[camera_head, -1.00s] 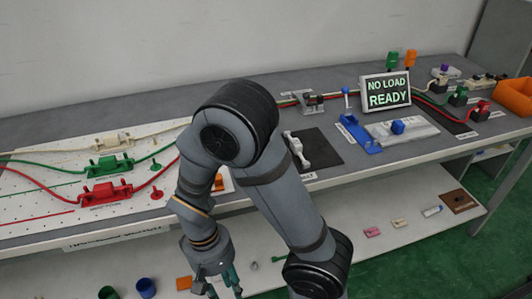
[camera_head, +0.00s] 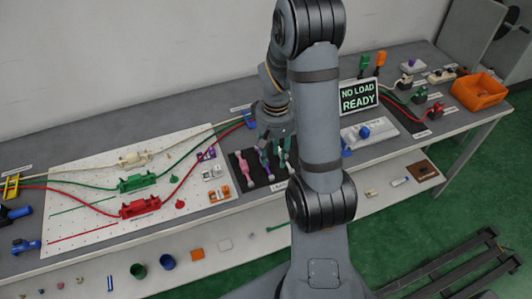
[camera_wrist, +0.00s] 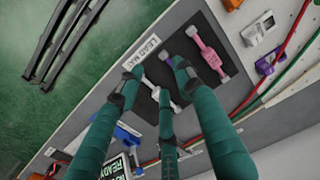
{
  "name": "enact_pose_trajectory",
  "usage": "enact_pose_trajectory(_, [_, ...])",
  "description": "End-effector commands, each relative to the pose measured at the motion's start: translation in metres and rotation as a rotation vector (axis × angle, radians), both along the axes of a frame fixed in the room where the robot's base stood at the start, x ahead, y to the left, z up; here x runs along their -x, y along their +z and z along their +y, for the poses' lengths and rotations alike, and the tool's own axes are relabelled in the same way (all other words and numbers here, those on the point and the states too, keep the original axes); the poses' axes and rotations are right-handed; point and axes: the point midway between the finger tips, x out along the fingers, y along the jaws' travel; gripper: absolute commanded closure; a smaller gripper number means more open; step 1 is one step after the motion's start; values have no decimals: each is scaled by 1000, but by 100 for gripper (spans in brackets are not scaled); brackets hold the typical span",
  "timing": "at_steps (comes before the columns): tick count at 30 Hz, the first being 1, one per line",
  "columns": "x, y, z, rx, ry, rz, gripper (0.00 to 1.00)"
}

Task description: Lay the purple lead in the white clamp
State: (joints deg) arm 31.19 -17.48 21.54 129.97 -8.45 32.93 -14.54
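The purple lead (camera_head: 266,163) appears to lie on the dark lead mat (camera_head: 234,178) between a pink lead (camera_head: 243,166) and a pale lead. The white clamp (camera_head: 134,158) stands at the back of the white board, left of the mat. My gripper (camera_head: 277,143) points down over the mat, fingers apart, close to the purple and pale leads. In the wrist view my gripper (camera_wrist: 160,78) spreads its teal fingers over the mat. I cannot tell whether a finger touches a lead.
A green clamp (camera_head: 137,183) and a red clamp (camera_head: 140,208) stand before the white clamp, with cables running through. A sign (camera_head: 358,97) and orange bin (camera_head: 479,91) stand right.

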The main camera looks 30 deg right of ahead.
Motion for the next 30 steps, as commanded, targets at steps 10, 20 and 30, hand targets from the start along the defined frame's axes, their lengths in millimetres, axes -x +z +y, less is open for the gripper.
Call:
enact_pose_trajectory(10, [0,-45,0,0,1,3,64])
enact_pose_trajectory(20, [-6,-80,2,-2,0,6,64])
enact_pose_trajectory(30, [-7,-97,2,0,-1,1,64])
